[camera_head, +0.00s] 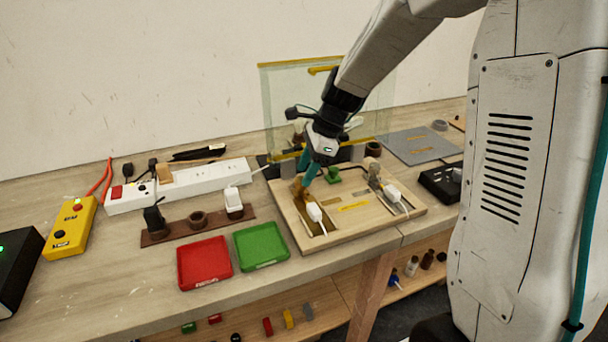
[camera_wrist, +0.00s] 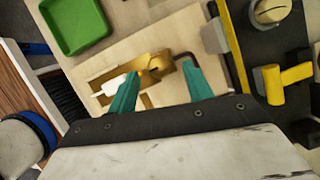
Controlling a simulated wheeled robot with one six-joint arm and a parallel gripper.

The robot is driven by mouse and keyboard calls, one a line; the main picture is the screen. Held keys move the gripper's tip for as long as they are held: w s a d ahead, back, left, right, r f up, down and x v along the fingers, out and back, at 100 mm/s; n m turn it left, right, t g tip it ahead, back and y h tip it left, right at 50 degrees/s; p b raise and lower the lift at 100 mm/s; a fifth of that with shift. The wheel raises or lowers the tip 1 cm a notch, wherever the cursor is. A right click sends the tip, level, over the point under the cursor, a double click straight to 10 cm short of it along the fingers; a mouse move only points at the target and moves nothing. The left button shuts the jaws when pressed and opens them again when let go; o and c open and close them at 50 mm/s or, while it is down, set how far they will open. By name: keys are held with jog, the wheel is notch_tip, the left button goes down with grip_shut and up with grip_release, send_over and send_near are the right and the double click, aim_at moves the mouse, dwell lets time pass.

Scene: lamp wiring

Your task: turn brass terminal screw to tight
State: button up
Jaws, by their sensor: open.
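The brass terminal (camera_head: 299,189) stands on the left part of a light wooden board (camera_head: 378,217), beside a white plug-like piece (camera_head: 315,212). In the wrist view the brass part (camera_wrist: 152,66) shows just beyond my fingertips, with the white piece (camera_wrist: 113,86) on its left. Its screw head is too small to make out, and I cannot tell how far it is turned. My gripper (camera_head: 307,174) points down right over the brass terminal. Its teal fingers (camera_wrist: 160,80) are apart with nothing held between them; I cannot tell whether they touch the brass.
A green tray (camera_head: 262,247) and a red tray (camera_head: 205,264) lie left of the board. A white power strip (camera_head: 205,182) is behind them. A clear screen with a yellow top edge (camera_head: 300,64) stands behind my gripper. A second white plug (camera_head: 393,193) is on the board's right.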

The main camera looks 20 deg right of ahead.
jog(key=v, duration=0.5)
jog(key=shift+d+r, duration=0.1)
jog(key=shift+r, duration=0.2)
jog(key=s+r+n+h, duration=0.2)
jog(key=s+n, duration=0.8)
jog(key=s, duration=0.5)
jog(key=s+r+n+h, duration=0.2)
jog(key=s+r+n, duration=0.2)
jog(key=s+n, duration=0.6)
jog(key=s, duration=0.5)
jog(key=shift+r, duration=0.2)
